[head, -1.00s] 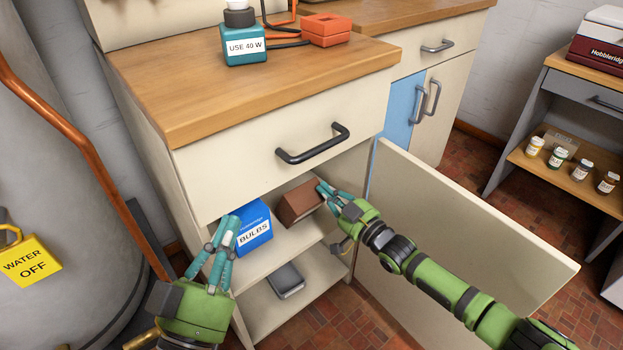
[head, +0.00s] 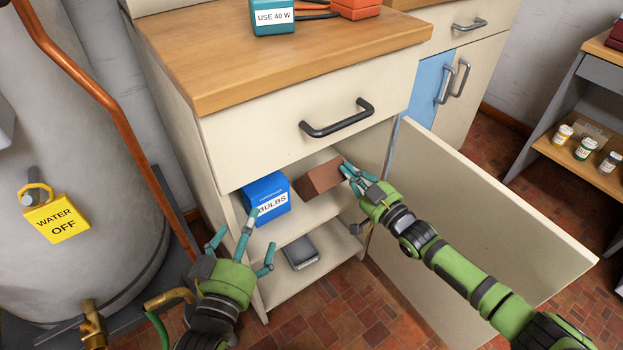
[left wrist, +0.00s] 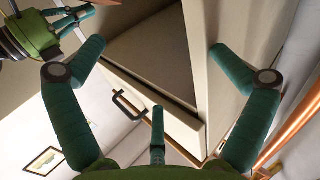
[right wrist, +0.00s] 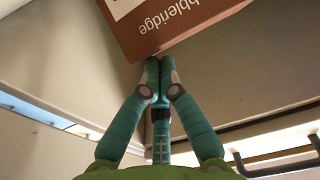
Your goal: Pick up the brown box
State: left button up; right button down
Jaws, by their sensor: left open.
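The brown box (head: 318,181) lies on the upper shelf of the open cabinet, right of the blue BULBS box (head: 266,196). Its printed side also shows at the top of the right wrist view (right wrist: 178,28). My right gripper (head: 346,167) is at the box's right end. In the right wrist view its fingertips (right wrist: 158,64) are together at the box's lower edge, with no part of the box visible between them; I cannot tell whether they touch it. My left gripper (head: 240,240) is open and empty, left of and in front of the shelves; its spread fingers show in the left wrist view (left wrist: 158,62).
The open cabinet door (head: 490,205) stands to the right, beside my right arm. A drawer with a dark handle (head: 338,120) is above the shelf. A dark grey item (head: 301,252) lies on the lower shelf. A tank with a yellow tag (head: 57,216) stands left.

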pick_arm(q)
notch_tip(320, 180, down, 15)
jog(key=n+g+y, duration=0.2)
jog(key=n+g, duration=0.2)
jog(key=n, duration=0.2)
pick_arm(e)
jog(key=shift+a+f, duration=0.1)
jog(key=shift+f, duration=0.75)
pick_arm(q)
jog(key=n+g+h, duration=0.2)
jog(key=n, duration=1.4)
send_near(318, 176)
jog(key=shift+w+f, duration=0.1)
jog(key=shift+w, duration=0.3)
pick_arm(e)
jog(key=shift+r, duration=0.3)
pick_arm(q)
jog(key=x, duration=1.2)
jog(key=shift+s+d+f, duration=0.15)
jog(key=shift+d+f, duration=0.05)
